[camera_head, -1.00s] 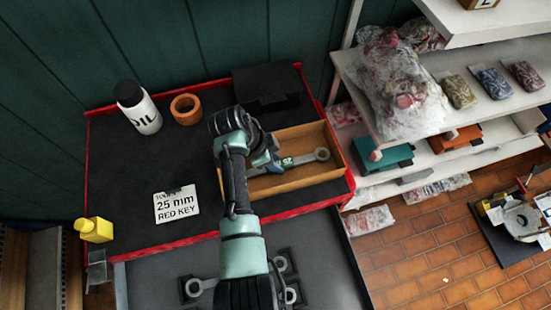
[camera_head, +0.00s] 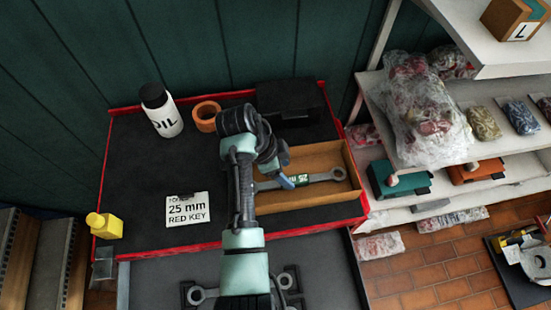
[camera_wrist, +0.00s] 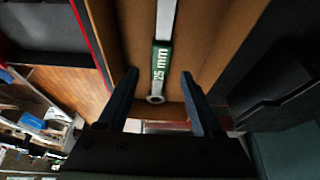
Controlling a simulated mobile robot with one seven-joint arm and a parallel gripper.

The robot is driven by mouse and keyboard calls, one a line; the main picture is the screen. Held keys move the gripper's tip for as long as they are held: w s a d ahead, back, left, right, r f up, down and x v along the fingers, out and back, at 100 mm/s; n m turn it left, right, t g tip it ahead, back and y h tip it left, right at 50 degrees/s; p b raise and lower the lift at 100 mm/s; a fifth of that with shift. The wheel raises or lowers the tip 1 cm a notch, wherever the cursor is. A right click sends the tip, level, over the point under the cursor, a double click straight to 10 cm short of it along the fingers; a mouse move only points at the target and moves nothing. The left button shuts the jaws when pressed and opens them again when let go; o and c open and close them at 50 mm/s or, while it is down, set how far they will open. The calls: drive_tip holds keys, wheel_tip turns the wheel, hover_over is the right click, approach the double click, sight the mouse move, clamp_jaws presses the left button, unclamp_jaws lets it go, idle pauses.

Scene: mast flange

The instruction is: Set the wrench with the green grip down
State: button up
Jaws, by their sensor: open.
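The wrench with the green grip (camera_head: 303,180) lies in the open wooden tray (camera_head: 328,158) on the black bench top. In the wrist view the wrench (camera_wrist: 162,62) shows a green grip marked "25 mm" and lies along the floor of the tray (camera_wrist: 215,25). My gripper (camera_wrist: 158,76) is open, with one finger on each side of the wrench's line and nothing held between them. In the head view my gripper (camera_head: 286,181) is over the left part of the tray, and my arm hides part of the tray. Whether the fingers touch the wrench cannot be told.
On the bench stand an oil bottle (camera_head: 161,112), an orange ring (camera_head: 206,116), a black case (camera_head: 290,103) and a card reading "25 mm RED KEY" (camera_head: 188,209). Shelves (camera_head: 385,120) stand right.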

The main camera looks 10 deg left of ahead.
drive_tip(key=w+r+n+t+y, duration=0.1)
drive_tip(key=w+r+n+t, duration=0.3)
drive_tip(key=r, duration=0.9)
drive_tip(key=w+r+n+t+y+b, duration=0.1)
drive_tip(key=w+r+t, duration=0.3)
drive_tip(key=r, duration=0.8)
drive_tip(key=w+r+n+t+y, duration=0.1)
drive_tip(key=w+r+n+t, duration=0.35)
drive_tip(key=r, duration=0.85)
drive_tip(key=s+d+r+n+t, duration=0.1)
drive_tip(key=s+r+n+t, duration=0.1)
drive_tip(key=s+r+t, duration=0.4)
drive_tip(key=s+d+r+n+t+y, duration=0.1)
drive_tip(key=s+r+t, duration=0.6)
drive_tip(key=s+r, duration=0.7)
wheel_tip(320, 180, up, 7)
drive_tip(key=shift+s+d+n, duration=0.25)
drive_tip(key=shift+d+n, duration=0.3)
drive_tip(key=shift+n, duration=0.4)
drive_tip(key=shift+t, duration=0.25)
